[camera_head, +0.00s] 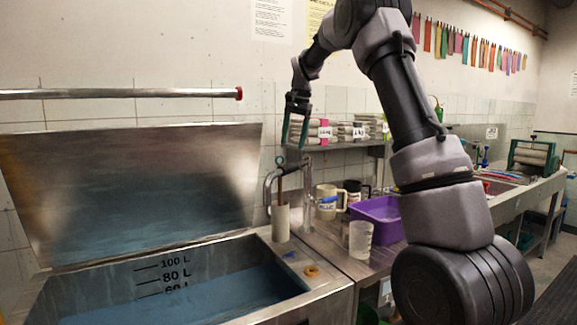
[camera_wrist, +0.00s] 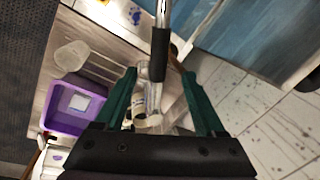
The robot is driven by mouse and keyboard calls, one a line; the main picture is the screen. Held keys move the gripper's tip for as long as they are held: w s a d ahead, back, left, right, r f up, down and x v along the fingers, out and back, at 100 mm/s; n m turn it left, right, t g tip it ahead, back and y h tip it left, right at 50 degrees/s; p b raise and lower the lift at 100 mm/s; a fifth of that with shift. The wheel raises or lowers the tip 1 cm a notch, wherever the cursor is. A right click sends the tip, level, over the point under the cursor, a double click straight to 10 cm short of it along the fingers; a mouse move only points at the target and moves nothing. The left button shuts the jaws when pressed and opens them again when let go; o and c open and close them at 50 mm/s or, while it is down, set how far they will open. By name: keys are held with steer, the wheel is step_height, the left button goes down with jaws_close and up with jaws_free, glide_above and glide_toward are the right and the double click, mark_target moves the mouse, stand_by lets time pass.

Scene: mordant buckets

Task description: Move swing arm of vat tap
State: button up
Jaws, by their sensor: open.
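The vat tap's metal swing arm (camera_head: 272,181) curves over the right back corner of the open steel vat (camera_head: 335,283), its end bent downward. In the wrist view, the swing arm (camera_wrist: 163,14) carries a black sleeve (camera_wrist: 159,46) and passes between the finger lines. My gripper (camera_head: 293,147) is open, with its green fingers pointing down just above the tap. In the wrist view, my gripper (camera_wrist: 158,76) has its two fingers spread on either side of the tap. Nothing is held. I cannot tell whether a finger touches the tap.
The vat's lid (camera_head: 135,190) stands raised at the left, above blue liquid (camera_head: 205,300). A white cylinder (camera_head: 281,223) stands beside the tap. A labelled mug (camera_head: 327,203), a clear beaker (camera_head: 360,240) and a purple tub (camera_head: 378,218) crowd the counter. A loaded shelf (camera_head: 345,146) is behind.

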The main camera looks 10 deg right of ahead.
steer(key=f, duration=0.3)
steer(key=a+f, duration=0.1)
steer(key=f, duration=0.2)
steer(key=w+f, duration=0.1)
steer(key=f, duration=0.2)
steer(key=shift+w+a+f, duration=0.1)
steer(key=shift+a+f, duration=0.05)
jaws_close()
stand_by(1.1)
